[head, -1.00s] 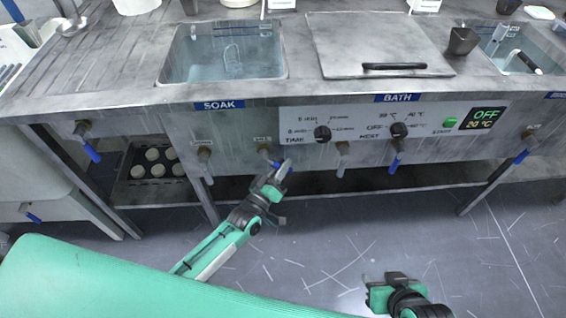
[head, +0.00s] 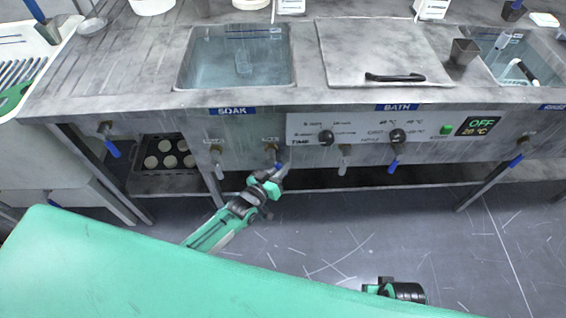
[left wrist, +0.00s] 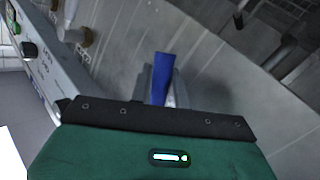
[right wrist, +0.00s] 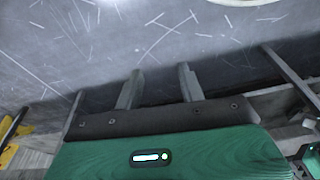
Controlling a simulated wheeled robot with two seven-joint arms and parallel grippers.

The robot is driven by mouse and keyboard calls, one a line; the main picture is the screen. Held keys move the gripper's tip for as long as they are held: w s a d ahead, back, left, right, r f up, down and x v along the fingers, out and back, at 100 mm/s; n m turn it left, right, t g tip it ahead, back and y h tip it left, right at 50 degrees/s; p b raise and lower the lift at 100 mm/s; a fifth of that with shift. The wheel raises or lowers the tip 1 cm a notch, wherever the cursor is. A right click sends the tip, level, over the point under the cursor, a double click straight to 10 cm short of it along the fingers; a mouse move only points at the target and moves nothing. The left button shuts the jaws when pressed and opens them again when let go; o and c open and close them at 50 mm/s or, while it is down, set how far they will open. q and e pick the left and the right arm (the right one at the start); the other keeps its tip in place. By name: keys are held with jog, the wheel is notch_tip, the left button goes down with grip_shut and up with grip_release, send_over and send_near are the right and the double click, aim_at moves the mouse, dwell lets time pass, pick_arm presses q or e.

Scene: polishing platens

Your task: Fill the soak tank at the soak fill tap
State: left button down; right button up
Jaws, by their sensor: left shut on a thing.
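The soak tank (head: 208,75) is a sunken metal basin behind the blue SOAK label (head: 232,110). It shows bluish liquid or a bluish floor, with a clear object inside. Two taps sit on the panel below it. The right one, a brass tap (head: 270,149), has a blue lever. My left gripper (head: 276,174) is just below this tap, shut on the blue lever (left wrist: 162,75), which stands between its fingers in the left wrist view. The tap's small label is unreadable. My right gripper (right wrist: 160,88) is open and empty, over the floor.
A control panel (head: 360,130) with knobs and a green display is right of the tap. Other blue-lever taps (head: 112,148) hang along the front. A lidded bath (head: 375,50) is right of the tank.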

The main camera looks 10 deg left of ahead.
pick_arm(q)
jog(key=m+p, duration=0.1)
jog(key=p, duration=0.1)
jog(key=a+m+g+y+p, duration=0.1)
jog(key=p, duration=0.1)
jog(key=shift+s+a+g, duration=0.25)
jog(key=shift+g, duration=0.05)
jog(key=shift+s+a+f+m+g+y+p, duration=0.1)
jog(key=shift+a+f+m+g+y+p, duration=0.2)
jog(key=shift+p, duration=0.55)
jog(key=shift+s+a+f+m+g+y+p, duration=0.15)
jog(key=shift+a+m+p, duration=0.25)
jog(key=shift+p, duration=0.4)
pick_arm(e)
jog(key=s+d+f, duration=0.2)
jog(key=s+f, duration=0.3)
jog(key=f, duration=0.4)
jog(key=s+d+f, duration=0.2)
jog(key=s+f, duration=0.3)
jog(key=f, duration=0.5)
jog(key=shift+s+f+g, duration=0.15)
jog(key=shift+f+g, duration=0.1)
jog(key=shift+g, duration=0.15)
pick_arm(q)
jog(key=shift+r+y, duration=0.1)
jog(key=shift+y, duration=0.15)
jog(key=c, duration=1.6)
grip_release()
